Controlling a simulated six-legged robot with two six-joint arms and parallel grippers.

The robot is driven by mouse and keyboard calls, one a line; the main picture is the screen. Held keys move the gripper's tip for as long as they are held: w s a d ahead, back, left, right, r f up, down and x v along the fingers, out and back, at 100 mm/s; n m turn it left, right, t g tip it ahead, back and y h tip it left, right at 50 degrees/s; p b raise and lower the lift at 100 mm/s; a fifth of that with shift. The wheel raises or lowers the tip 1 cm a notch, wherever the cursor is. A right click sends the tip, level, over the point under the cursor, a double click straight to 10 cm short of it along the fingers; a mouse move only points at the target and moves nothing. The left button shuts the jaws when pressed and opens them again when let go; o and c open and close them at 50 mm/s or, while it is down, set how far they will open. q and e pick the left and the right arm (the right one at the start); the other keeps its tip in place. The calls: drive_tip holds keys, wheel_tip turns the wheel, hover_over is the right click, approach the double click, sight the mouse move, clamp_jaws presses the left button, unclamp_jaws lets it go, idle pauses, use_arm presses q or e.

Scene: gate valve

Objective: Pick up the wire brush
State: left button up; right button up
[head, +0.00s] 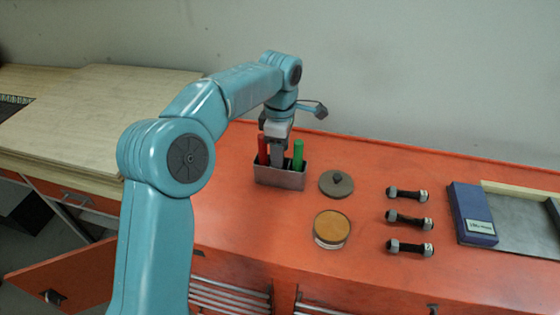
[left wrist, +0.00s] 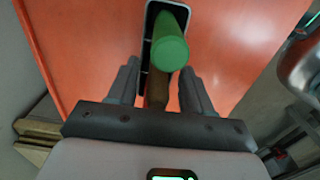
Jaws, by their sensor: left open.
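A grey metal holder (head: 280,177) stands on the orange bench with a red handle (head: 262,150) at its left and a green handle (head: 298,155) at its right. My left gripper (head: 277,143) points down over the middle of the holder, between these handles. In the left wrist view its fingers are apart. A brown handle (left wrist: 157,90) shows between them, seemingly the wire brush, and I see no contact with the fingers. The green handle (left wrist: 170,45) lies just beyond the fingertips. Any bristles are hidden. My right gripper is out of view.
A round grey lid with a knob (head: 337,184) and a tin with a tan top (head: 332,228) stand right of the holder. Several bolts (head: 408,219) lie further right, before a blue box (head: 472,213). A wooden board (head: 90,110) is at the left.

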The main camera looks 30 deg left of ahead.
use_arm(q)
drive_tip(key=shift+w+a+f, duration=0.1)
drive_tip(key=shift+w, duration=0.05)
clamp_jaws()
